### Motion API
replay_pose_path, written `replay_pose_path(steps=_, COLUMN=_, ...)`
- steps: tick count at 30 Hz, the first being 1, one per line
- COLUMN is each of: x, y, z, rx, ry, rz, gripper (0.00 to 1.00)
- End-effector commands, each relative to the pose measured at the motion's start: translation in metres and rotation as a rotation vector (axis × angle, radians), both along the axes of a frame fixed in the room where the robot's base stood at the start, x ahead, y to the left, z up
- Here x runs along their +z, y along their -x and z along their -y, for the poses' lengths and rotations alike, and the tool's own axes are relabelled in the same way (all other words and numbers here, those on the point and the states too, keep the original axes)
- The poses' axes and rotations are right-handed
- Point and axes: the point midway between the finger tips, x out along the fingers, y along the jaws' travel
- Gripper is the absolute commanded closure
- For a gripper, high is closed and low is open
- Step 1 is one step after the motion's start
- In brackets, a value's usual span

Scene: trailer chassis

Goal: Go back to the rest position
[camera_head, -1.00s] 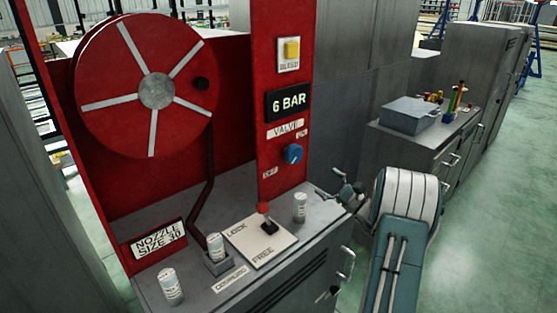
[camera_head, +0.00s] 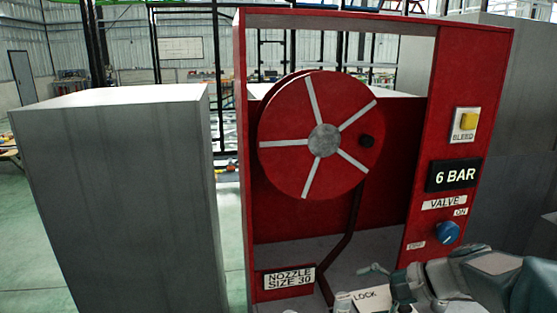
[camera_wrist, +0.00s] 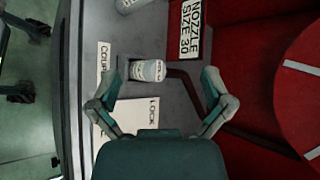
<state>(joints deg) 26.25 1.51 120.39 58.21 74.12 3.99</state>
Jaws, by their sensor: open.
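My gripper (camera_head: 382,286) is at the lower right of the head view, in front of the red hose-reel station. In the wrist view my gripper (camera_wrist: 160,80) is open, with its two fingers spread wide and nothing between the tips. A white cylindrical nozzle (camera_wrist: 147,70) stands on the grey counter (camera_wrist: 145,28) just beyond the fingertips, apart from them. The LOCK plate (camera_wrist: 140,114) lies partly under my gripper. In the head view my arm hides part of the LOCK plate (camera_head: 371,297).
The red reel (camera_head: 290,150) hangs inside a red frame (camera_head: 244,190). The right panel carries a yellow BLEED button (camera_head: 468,121), a 6 BAR display (camera_head: 454,176) and a blue valve knob (camera_head: 447,233). A grey cabinet (camera_head: 120,200) stands at left, with open floor beside it.

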Motion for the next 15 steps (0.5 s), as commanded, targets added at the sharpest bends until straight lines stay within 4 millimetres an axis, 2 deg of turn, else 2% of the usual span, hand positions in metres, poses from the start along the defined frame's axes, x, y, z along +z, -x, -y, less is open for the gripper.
replay_pose_path(steps=1, x=0.002, y=0.016, z=-0.013, rx=0.054, ry=0.082, rz=0.016, gripper=0.0)
replay_pose_path(steps=6, x=-0.001, y=0.064, z=-0.035, rx=0.216, ry=0.355, rz=0.077, gripper=0.0)
replay_pose_path(steps=11, x=-0.004, y=0.104, z=-0.04, rx=0.357, ry=0.611, rz=0.166, gripper=0.0)
replay_pose_path(steps=15, x=-0.004, y=0.133, z=-0.037, rx=0.472, ry=0.833, rz=0.273, gripper=0.0)
